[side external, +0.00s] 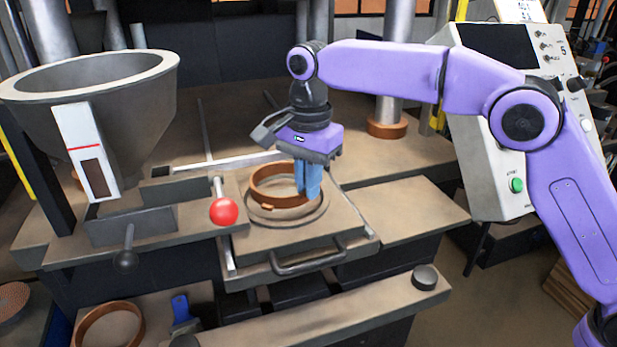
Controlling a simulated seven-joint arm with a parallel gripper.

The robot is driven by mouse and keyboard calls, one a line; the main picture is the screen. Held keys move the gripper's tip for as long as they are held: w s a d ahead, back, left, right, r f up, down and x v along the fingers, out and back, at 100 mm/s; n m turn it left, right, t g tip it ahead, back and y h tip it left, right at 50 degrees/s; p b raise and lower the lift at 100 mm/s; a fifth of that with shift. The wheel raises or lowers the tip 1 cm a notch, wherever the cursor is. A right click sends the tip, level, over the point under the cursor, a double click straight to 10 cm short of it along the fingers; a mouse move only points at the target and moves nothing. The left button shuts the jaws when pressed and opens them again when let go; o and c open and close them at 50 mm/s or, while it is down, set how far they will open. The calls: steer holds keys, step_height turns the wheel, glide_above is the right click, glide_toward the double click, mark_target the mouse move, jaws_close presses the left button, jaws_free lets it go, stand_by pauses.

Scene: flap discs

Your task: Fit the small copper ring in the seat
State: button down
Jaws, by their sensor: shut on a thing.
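A copper ring (262,198) is at the round seat (316,219) in the middle of the sliding plate. My gripper (308,188) points down with its blue fingers shut on the right side of this ring. The ring looks slightly tilted and appears to be just above the seat's rim; whether it touches the seat I cannot tell. The fingers hide part of the ring's right side. Another copper ring (108,326), which looks larger, lies on the lower shelf at the bottom left.
A grey hopper (95,85) stands at the left. A red ball knob (223,212) is close to the seat's left side. The plate has a front handle (308,262). A control box (505,140) stands at the right. The bench right of the plate is clear.

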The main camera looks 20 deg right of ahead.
steer(key=shift+f, duration=0.95)
stand_by(1.6)
stand_by(0.4)
steer(key=c, duration=1.2)
jaws_free()
steer(key=shift+o, duration=0.2)
steer(key=shift+f, duration=0.1)
steer(key=shift+r, duration=3.85)
steer(key=shift+d, duration=0.1)
